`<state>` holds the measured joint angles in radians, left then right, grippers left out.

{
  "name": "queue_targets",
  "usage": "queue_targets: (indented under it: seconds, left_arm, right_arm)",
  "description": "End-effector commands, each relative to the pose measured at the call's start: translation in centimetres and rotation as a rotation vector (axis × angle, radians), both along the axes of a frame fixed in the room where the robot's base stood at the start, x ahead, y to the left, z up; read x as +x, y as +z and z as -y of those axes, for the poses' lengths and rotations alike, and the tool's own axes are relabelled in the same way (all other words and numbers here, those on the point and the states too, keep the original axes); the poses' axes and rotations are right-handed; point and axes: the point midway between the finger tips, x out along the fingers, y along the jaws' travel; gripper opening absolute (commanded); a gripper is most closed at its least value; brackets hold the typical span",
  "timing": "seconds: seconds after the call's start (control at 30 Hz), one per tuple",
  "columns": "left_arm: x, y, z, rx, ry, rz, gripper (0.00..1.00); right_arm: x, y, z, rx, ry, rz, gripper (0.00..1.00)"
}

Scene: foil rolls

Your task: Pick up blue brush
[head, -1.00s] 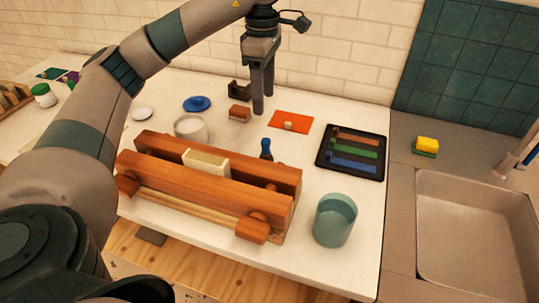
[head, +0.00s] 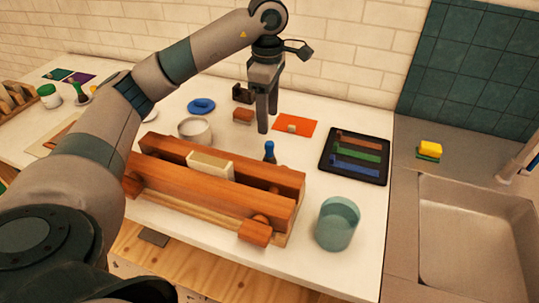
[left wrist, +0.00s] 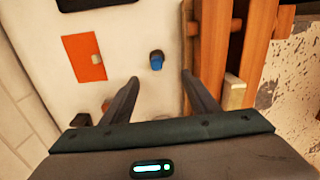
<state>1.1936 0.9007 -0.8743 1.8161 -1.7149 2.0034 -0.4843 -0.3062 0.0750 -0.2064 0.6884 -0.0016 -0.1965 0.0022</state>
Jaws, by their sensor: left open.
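A small blue upright piece, which I take as the blue brush (head: 269,151), stands on the white table just behind the wooden press. Its lower part is partly hidden by the press. In the left wrist view the blue brush (left wrist: 156,61) is seen from above, ahead of and between the fingers. My left gripper (head: 267,120) is open and empty, pointing down above the table, a little behind the brush and apart from it. Its two fingers also show in the left wrist view (left wrist: 161,78). My right gripper is not in view.
The wooden press (head: 220,195) lies close in front of the brush. An orange sheet (head: 300,126), a dark tray with coloured bars (head: 327,166), a teal cup (head: 337,225) and a white bowl (head: 195,131) stand around. A sink (head: 475,235) is at the right.

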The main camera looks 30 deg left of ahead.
Motion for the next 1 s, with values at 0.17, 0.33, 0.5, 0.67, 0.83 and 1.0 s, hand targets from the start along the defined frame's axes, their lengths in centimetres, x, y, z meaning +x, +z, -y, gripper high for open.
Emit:
queue_targets:
  seconds: [0.17, 0.33, 0.5, 0.67, 0.83, 1.0]
  left_arm:
    - [-0.1, -2.4, -0.1, 0.001, 0.002, -0.003, 0.54]
    - [-0.1, -5.2, -0.1, 0.001, 0.001, -0.004, 0.54]
    - [0.0, -7.0, 0.0, 0.000, 0.001, -0.002, 0.54]
    - [0.1, -7.5, 0.0, 0.000, 0.001, 0.001, 0.54]
    - [0.1, -7.5, 0.0, 0.000, 0.001, 0.001, 0.54]
    - [0.1, -7.7, 0.0, 0.001, 0.001, -0.001, 0.54]
  right_arm:
    - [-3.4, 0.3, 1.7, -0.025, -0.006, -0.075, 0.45]
    - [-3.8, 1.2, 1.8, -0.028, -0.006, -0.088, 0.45]
    - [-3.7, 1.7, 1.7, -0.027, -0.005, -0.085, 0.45]
    - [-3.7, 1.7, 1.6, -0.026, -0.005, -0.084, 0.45]
    - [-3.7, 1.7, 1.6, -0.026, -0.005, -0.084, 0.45]
    - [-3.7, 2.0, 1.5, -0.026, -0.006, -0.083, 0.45]
